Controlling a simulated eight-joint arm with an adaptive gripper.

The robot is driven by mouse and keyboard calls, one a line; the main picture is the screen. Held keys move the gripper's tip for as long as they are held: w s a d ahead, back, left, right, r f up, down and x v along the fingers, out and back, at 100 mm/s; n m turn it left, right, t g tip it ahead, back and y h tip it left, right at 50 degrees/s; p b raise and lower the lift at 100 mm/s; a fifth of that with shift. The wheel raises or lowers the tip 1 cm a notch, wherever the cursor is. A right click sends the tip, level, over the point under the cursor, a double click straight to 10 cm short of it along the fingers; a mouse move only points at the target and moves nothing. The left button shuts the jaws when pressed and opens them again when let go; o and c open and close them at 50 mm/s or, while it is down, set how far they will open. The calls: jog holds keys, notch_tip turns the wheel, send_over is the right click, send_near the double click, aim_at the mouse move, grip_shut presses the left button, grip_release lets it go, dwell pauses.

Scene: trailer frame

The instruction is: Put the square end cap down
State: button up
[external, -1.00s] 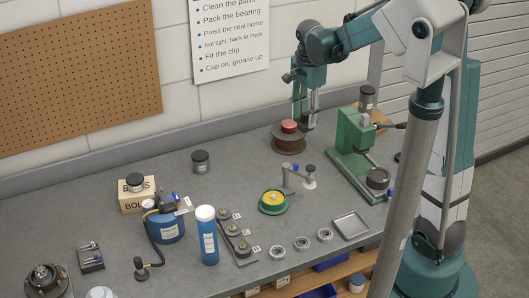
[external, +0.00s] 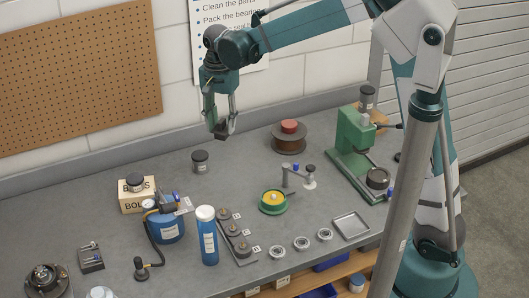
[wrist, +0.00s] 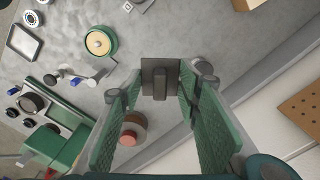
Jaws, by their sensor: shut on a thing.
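The square end cap (wrist: 147,78) is a dark grey square plate with a raised bar across its middle, seen between the fingertips in the wrist view. My gripper (wrist: 160,84) is shut on it. In the external view my gripper (external: 221,130) hangs above the back of the bench, fingers pointing down. The cap (external: 221,135) shows there as a small dark piece at the fingertips, held clear of the bench top.
A dark-lidded jar (external: 200,161) stands on the grey bench (external: 245,165) below and left of my gripper. A brown spool (external: 288,143) with a red piece on top stands to the right. A green press (external: 352,150) is farther right. Bench between jar and spool is clear.

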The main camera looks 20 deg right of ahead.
jog(key=s+a+n, duration=0.3)
jog(key=s+a, duration=0.1)
jog(key=a, duration=1)
jog(key=s+a+f+n, duration=0.1)
jog(key=s+a+n, duration=0.25)
jog(key=a, duration=1.05)
jog(key=s+a+n, duration=0.3)
jog(key=s+a, duration=0.2)
jog(key=a, duration=1)
notch_tip(320, 180, down, 11)
jog(key=shift+d+f, duration=0.15)
jog(key=shift+d, duration=0.1)
jog(key=shift+f, duration=3.1)
jog(key=shift+f, duration=1.9)
jog(key=shift+f+b, duration=0.2)
jog(key=shift+b, duration=0.25)
